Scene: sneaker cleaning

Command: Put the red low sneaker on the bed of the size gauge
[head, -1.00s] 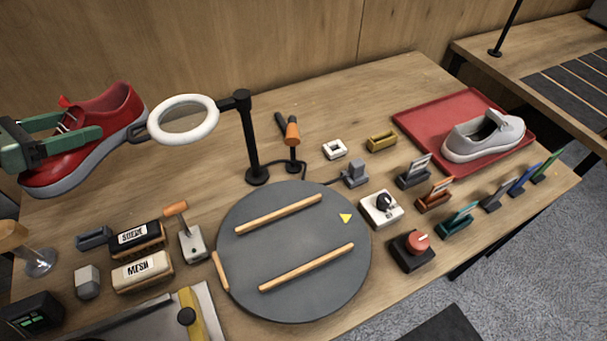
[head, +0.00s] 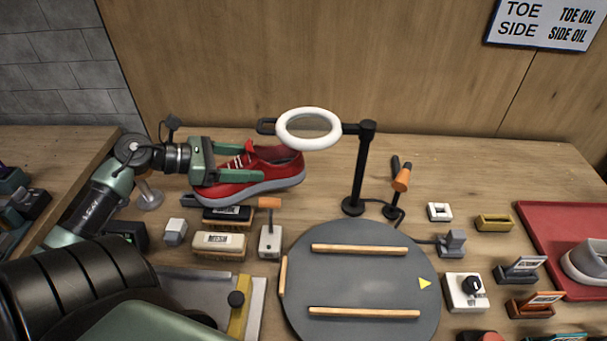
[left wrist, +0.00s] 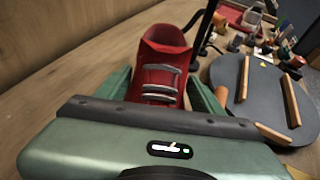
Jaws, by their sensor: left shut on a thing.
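The red low sneaker (head: 275,172) has a grey sole and points its toe left in the head view. It is held up above the back left of the table. My left gripper (head: 250,162) is shut on it, with one green finger along each side. In the left wrist view the sneaker (left wrist: 160,75) sits between the two fingers. The size gauge (head: 190,288), a grey metal plate with a yellow slider (head: 240,318) and black knob, lies at the front left. My own arm hides part of it. My right gripper is not in view.
A ring magnifier (head: 309,129) on a black post stands right of the sneaker. Two brushes (head: 218,245) and an orange-handled tool (head: 269,240) lie between sneaker and gauge. A round grey turntable (head: 360,280) is right of the gauge. A red tray (head: 560,230) holds a grey shoe.

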